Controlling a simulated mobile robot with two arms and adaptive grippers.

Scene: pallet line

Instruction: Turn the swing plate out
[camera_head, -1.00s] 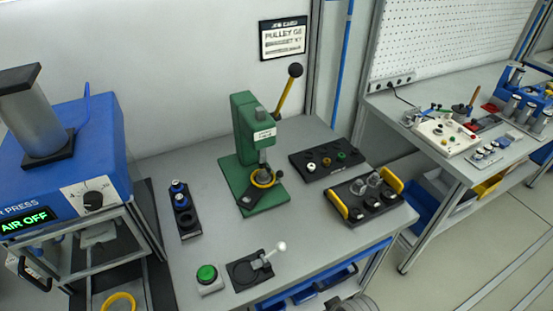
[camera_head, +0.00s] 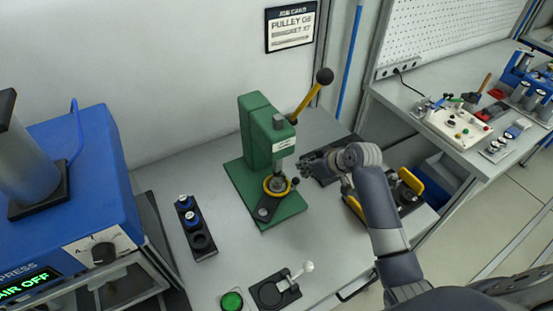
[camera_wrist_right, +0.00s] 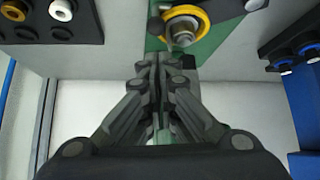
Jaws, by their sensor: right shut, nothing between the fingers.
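The green arbor press (camera_head: 262,135) stands on its green base in the middle of the bench. A dark swing plate (camera_head: 266,209) lies on that base, its free end toward the front. A yellow ring (camera_head: 276,190) sits at its rear end under the press ram; the ring also shows in the right wrist view (camera_wrist_right: 203,15). A small black knob (camera_head: 295,181) stands beside the ring. My right gripper (camera_head: 305,168) is just right of the press, apart from the plate. Its fingers are together and empty in the wrist view (camera_wrist_right: 160,62). My left gripper is not in view.
The yellow-and-black press lever (camera_head: 312,97) rises at the back right. A black holder (camera_head: 195,228) with blue-topped parts stands left of the base. A green button (camera_head: 231,300) and a white-knobbed fixture (camera_head: 270,295) are in front. My arm partly hides a yellow-handled tray (camera_head: 411,181).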

